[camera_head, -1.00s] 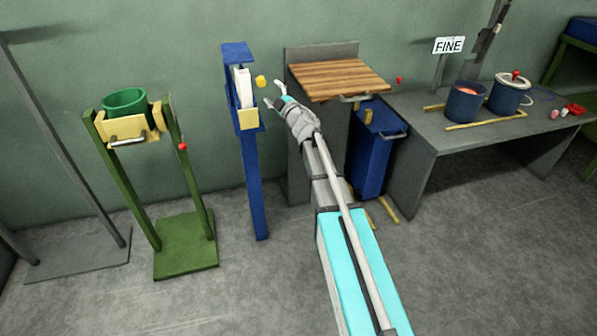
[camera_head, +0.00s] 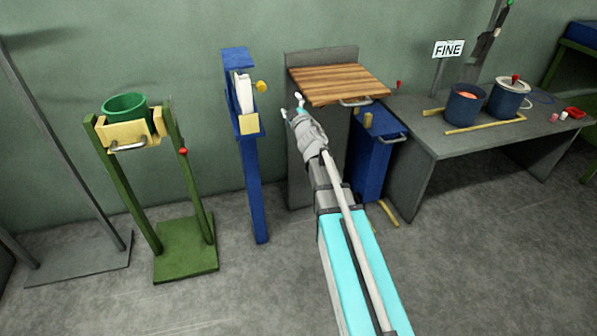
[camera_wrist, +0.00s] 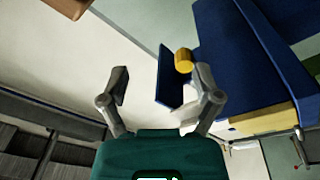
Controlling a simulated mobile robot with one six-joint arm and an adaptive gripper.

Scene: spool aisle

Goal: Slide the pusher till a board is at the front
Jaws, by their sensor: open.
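A narrow blue dispenser (camera_head: 239,62) stands on a blue post, with a white board or stack of boards (camera_head: 244,92) inside and a cream plate (camera_head: 249,124) low on its front. A yellow knob (camera_head: 262,86), apparently the pusher's handle, sticks out on its right side. My gripper (camera_head: 291,105) is open and empty, to the right of the knob and apart from it. In the wrist view the yellow knob (camera_wrist: 184,60) shows beyond the right finger of my gripper (camera_wrist: 159,75), beside a blue plate (camera_wrist: 170,88). The dispenser's inside is mostly hidden.
A grey cabinet with a wooden top (camera_head: 335,80) stands close behind my gripper. A blue bin (camera_head: 372,155) is beside it. A grey table (camera_head: 475,127) with pots stands right. A green stand (camera_head: 185,245) stands left. Floor in front of the post is clear.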

